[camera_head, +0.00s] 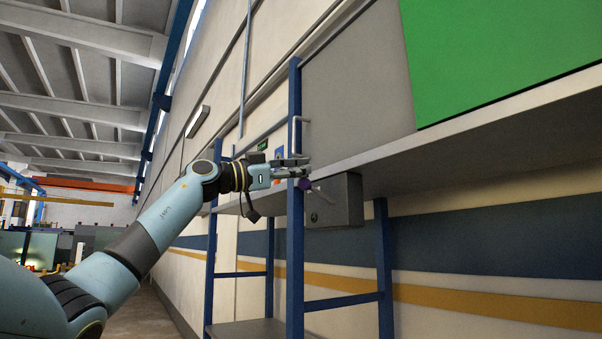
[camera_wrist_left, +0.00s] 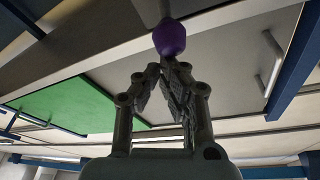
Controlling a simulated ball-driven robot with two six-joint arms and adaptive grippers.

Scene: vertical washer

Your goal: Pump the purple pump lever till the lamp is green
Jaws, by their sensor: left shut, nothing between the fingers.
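The purple knob of the pump lever (camera_head: 304,184) shows just below the fingertips of my left gripper (camera_head: 302,170) in the head view. Its thin rod runs right to a grey box (camera_head: 336,203) under the shelf. In the left wrist view the purple knob (camera_wrist_left: 169,38) is just beyond the fingertips (camera_wrist_left: 168,65). The fingers are shut and empty, with their tips together. Whether they touch the knob I cannot tell. I cannot make out a lamp in either view. My right gripper is not in view.
A blue post (camera_head: 295,250) of the frame stands close by the gripper and knob. A long grey shelf (camera_head: 480,140) runs above the box, with a green panel (camera_head: 500,50) over it. A bent metal handle (camera_head: 294,133) is just above the gripper. Free room lies left of the frame.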

